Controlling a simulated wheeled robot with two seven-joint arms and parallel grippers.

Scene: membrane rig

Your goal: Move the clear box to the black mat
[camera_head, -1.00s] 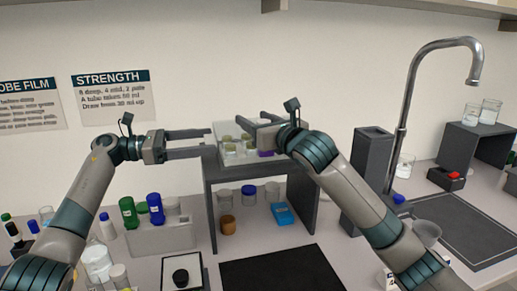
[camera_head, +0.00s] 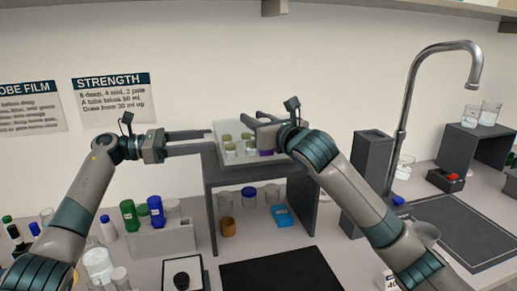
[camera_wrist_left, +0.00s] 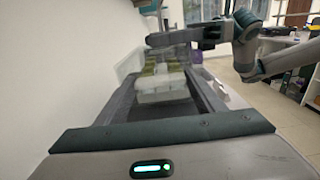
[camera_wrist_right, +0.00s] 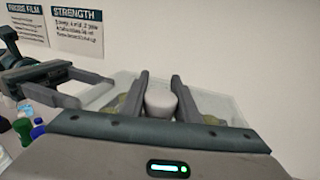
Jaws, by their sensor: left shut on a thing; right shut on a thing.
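The clear box (camera_head: 239,158) sits at the top of the dark raised stand, with several small jars in it. It also shows in the left wrist view (camera_wrist_left: 162,97) and the right wrist view (camera_wrist_right: 226,106). My left gripper (camera_head: 212,143) is shut on the box at its left end, fingers pointing right. My right gripper (camera_head: 252,118) comes from the right and is shut on the box; its forearm and hand hide the box's right end. A white jar shows between its fingers. The black mat (camera_head: 281,271) lies on the counter in front of the stand.
The stand (camera_head: 211,215) has jars and a blue item (camera_head: 282,215) under it. A rack with green and blue capped bottles (camera_head: 165,238) is left of the stand. A balance (camera_head: 182,273) is left of the mat. A dark block (camera_head: 367,185) and the sink (camera_head: 465,230) are right.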

